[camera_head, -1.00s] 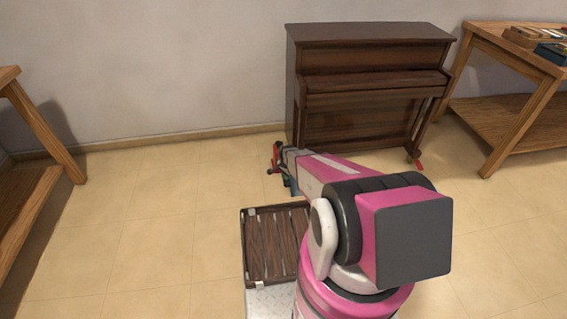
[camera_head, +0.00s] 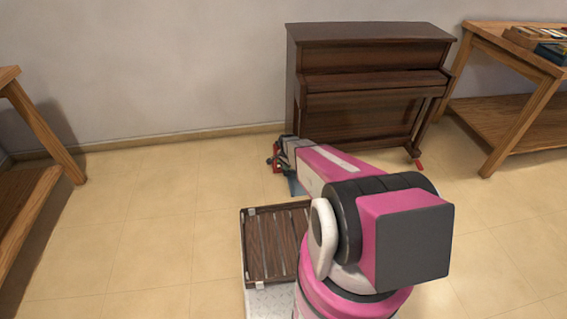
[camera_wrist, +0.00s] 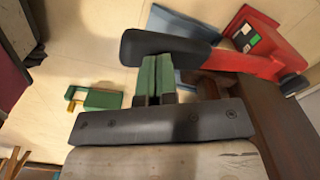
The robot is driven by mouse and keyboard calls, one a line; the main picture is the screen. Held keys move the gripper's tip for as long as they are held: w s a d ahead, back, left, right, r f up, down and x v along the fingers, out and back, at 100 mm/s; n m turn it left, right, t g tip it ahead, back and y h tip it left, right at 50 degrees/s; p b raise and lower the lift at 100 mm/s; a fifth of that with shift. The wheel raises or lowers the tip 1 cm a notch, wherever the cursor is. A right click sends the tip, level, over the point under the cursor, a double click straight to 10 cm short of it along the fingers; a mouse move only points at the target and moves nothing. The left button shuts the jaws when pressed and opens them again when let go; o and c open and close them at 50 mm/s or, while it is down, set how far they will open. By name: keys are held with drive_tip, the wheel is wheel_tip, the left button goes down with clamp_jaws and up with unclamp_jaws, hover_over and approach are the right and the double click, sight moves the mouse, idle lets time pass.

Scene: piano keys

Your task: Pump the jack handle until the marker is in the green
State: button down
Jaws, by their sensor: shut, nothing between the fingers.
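The jack (camera_head: 271,160) stands on the floor by the piano's left front, mostly hidden by my arm in the head view. In the wrist view its red handle arm (camera_wrist: 245,62) ends in a black grip (camera_wrist: 150,47). Behind it is a red panel (camera_wrist: 262,42) with a green patch (camera_wrist: 245,37) and white parts; I cannot make out the marker. My gripper (camera_wrist: 155,62) is shut and empty, its green fingertips right at the black grip and overlapping it in view. I cannot tell whether they touch.
The brown piano (camera_head: 375,95) stands against the wall. A green item (camera_wrist: 96,99) is on the floor in the wrist view. Wooden tables stand left (camera_head: 45,125) and right (camera_head: 520,115). Floor at the left is clear.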

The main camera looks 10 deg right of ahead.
idle(2.0)
wheel_tip(320, 180, down, 10)
wheel_tip(320, 180, up, 9)
drive_tip(key=shift+r, duration=0.55)
idle(0.4)
